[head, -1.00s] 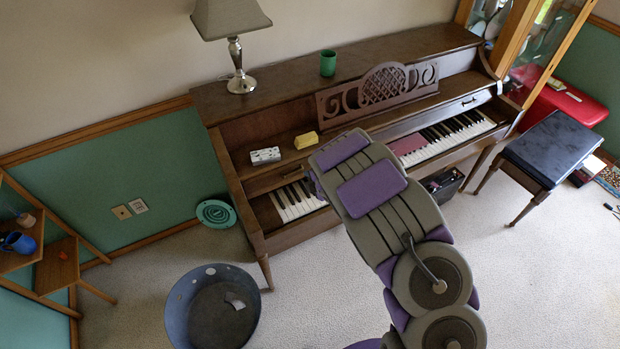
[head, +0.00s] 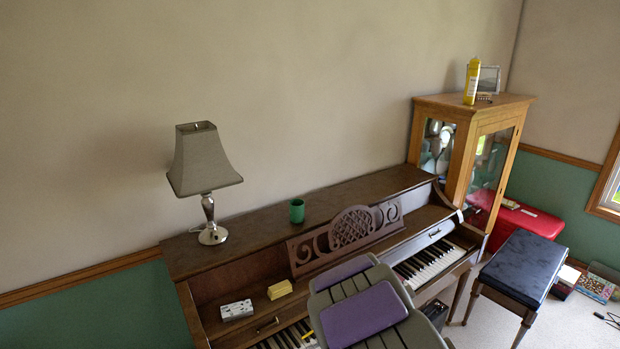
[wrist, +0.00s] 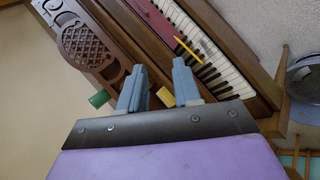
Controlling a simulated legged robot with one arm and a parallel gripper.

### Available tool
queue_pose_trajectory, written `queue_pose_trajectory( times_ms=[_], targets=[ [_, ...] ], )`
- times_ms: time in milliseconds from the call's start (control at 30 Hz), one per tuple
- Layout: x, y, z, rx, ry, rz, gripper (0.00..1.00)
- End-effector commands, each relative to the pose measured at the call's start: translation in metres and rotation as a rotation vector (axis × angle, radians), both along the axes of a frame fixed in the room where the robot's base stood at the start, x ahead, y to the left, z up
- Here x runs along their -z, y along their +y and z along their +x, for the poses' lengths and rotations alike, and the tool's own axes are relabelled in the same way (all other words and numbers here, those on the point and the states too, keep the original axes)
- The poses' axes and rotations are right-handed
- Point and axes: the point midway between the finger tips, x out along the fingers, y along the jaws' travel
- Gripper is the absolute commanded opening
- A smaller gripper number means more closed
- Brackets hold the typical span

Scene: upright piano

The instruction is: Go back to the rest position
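The task names no object, only my arm's rest position. In the head view my purple and grey arm reaches up from the bottom edge and hides part of the piano (head: 330,205) front and keys; my fingers do not show there. In the wrist view my gripper (wrist: 158,75) has two blue-grey fingers set apart, with no object held between them. The piano keys (wrist: 215,65) and carved music stand (wrist: 88,42) lie beyond the fingers. A yellow pencil-like stick (wrist: 189,49) shows over the keys, beside the right finger.
On the piano stand a lamp (head: 205,170), a green cup (head: 297,211), a yellow block (head: 280,290) and a white box (head: 236,310). A black-topped bench (head: 522,265) and a glass cabinet (head: 465,150) stand at right. A blue tub (wrist: 303,82) shows at the wrist view's right edge.

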Motion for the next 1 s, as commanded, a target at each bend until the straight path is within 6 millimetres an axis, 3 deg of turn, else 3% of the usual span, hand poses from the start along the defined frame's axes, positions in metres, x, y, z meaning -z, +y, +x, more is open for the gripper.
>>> queue_pose_trajectory(
  times_ms=[33, 200, 400, 633, 800, 1000],
  targets=[
    [-0.016, -0.014, -0.012, 0.080, 0.007, 0.016, 0.33],
    [-0.054, -0.052, -0.070, 0.365, 0.069, 0.094, 0.33],
    [-0.084, -0.072, -0.153, 0.671, 0.160, 0.211, 0.33],
    [-0.107, -0.065, -0.259, 0.972, 0.300, 0.348, 0.33],
    [-0.119, -0.045, -0.338, 1.152, 0.428, 0.429, 0.33],
    [-0.128, -0.021, -0.412, 1.287, 0.562, 0.477, 0.33]
  ],
)
